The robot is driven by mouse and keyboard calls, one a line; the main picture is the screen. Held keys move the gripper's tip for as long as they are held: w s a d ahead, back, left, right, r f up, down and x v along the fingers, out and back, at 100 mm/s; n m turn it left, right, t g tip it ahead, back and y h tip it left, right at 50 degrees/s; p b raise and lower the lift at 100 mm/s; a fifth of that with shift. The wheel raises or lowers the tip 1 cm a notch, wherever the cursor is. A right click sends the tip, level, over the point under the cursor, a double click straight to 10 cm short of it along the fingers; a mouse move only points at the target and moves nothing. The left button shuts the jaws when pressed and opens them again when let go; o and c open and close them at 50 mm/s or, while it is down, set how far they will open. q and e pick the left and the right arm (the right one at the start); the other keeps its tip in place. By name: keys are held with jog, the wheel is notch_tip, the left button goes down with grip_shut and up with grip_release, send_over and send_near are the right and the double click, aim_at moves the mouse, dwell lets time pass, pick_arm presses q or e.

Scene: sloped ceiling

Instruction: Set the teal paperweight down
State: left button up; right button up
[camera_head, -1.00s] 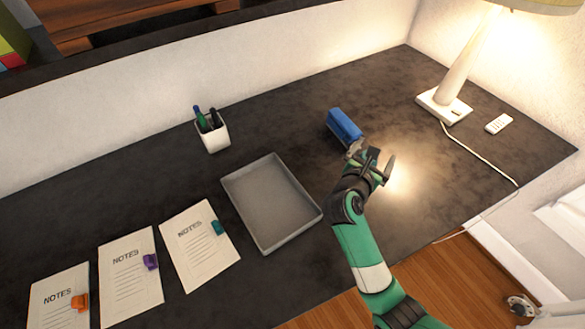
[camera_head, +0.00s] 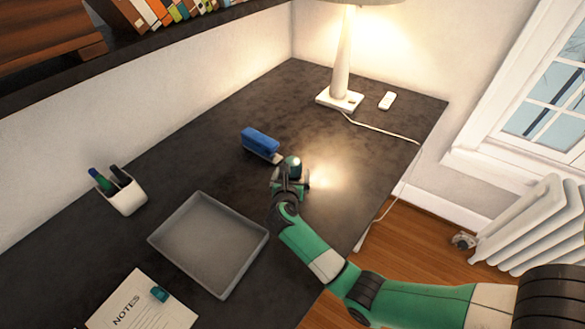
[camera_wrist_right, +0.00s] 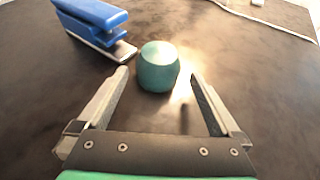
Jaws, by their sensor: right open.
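The teal paperweight (camera_wrist_right: 157,67) is a small rounded block standing on the dark desk in the right wrist view. In the head view its top (camera_head: 294,164) shows at the end of my right gripper (camera_head: 291,177). The right gripper, also in the wrist view (camera_wrist_right: 161,75), is open, with one fingertip on each side of the paperweight and a visible gap to each. My left gripper is in neither view.
A blue stapler (camera_head: 261,142) stands close by, beyond the paperweight to the left. A grey tray (camera_head: 208,244), a pen cup (camera_head: 122,195) and a notes sheet (camera_head: 135,308) lie left. A lamp (camera_head: 340,98), its cable and a white remote (camera_head: 387,100) are farther back.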

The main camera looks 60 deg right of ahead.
aim_at(292, 160)
jog(key=b+x, duration=0.1)
jog(key=x, duration=0.3)
jog(key=shift+w+d+b, duration=0.15)
jog(key=shift+w+b, duration=0.05)
jog(key=shift+b, duration=0.15)
jog(key=shift+w+d, duration=0.1)
jog(key=shift+d, duration=0.2)
grip_shut()
jog(key=shift+r, duration=0.15)
jog(key=shift+r, duration=0.35)
notch_tip(292, 160, up, 3)
jog(key=shift+f+p, duration=0.25)
jog(key=shift+p, duration=0.65)
jog(key=s+a+r+p, duration=0.5)
jog(key=s+a+r, duration=0.4)
jog(key=s, duration=0.1)
jog(key=shift+a+r, duration=0.25)
jog(key=shift+a, duration=0.1)
